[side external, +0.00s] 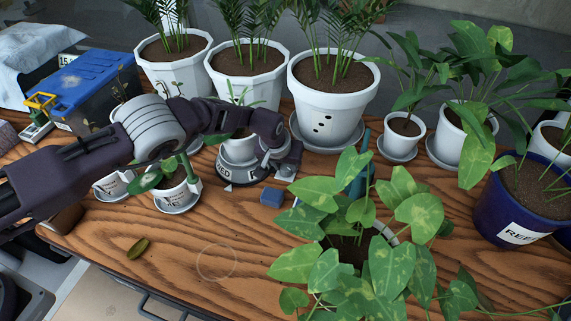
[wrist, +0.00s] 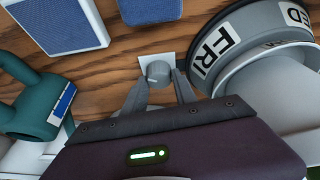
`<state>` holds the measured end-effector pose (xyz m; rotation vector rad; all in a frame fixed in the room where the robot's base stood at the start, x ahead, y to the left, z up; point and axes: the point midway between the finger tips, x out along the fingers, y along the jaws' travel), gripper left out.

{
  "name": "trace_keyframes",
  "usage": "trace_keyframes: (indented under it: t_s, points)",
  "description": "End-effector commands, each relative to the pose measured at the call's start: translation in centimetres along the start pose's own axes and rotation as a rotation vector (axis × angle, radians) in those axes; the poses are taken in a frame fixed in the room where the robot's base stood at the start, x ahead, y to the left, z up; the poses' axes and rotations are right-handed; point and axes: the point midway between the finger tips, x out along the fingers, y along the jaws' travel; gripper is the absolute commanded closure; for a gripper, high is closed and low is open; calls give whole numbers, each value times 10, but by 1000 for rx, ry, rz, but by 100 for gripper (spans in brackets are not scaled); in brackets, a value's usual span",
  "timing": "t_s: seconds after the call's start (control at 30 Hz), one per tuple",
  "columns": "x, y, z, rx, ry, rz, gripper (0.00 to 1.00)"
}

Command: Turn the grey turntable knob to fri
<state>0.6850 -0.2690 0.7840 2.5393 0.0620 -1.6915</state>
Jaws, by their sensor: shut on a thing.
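The grey turntable (side external: 238,178) stands mid-table with a potted plant on it. Its rim carries white day labels; one ending in "ED" faces the small white triangle pointer (side external: 228,187) on the table. A label starting with "F" is to its right, partly covered by my arm. In the wrist view the turntable (wrist: 240,72) is at the right, with "FRI" readable. The small round grey knob (wrist: 158,73) sits on a white plate beside the turntable. My gripper (wrist: 159,82) is shut on the knob, a finger at each side. In the side view my gripper (side external: 287,172) hides the knob.
A blue block (side external: 271,197) lies just in front of my gripper. Large white pots (side external: 330,105) stand behind, and a leafy plant (side external: 350,220) is at the front right. A teal object (wrist: 35,105) is left of my gripper. The front-left tabletop is mostly clear.

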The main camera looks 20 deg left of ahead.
Motion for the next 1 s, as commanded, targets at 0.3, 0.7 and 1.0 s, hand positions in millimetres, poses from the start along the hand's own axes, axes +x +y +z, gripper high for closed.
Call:
trace_keyframes:
  t_s: [0.3,0.7,1.0]
  points:
    - [0,-1,-1,194,-13,85,100]
    - [0,-1,-1,337,-20,141,100]
    - [0,-1,0,352,-21,147,100]
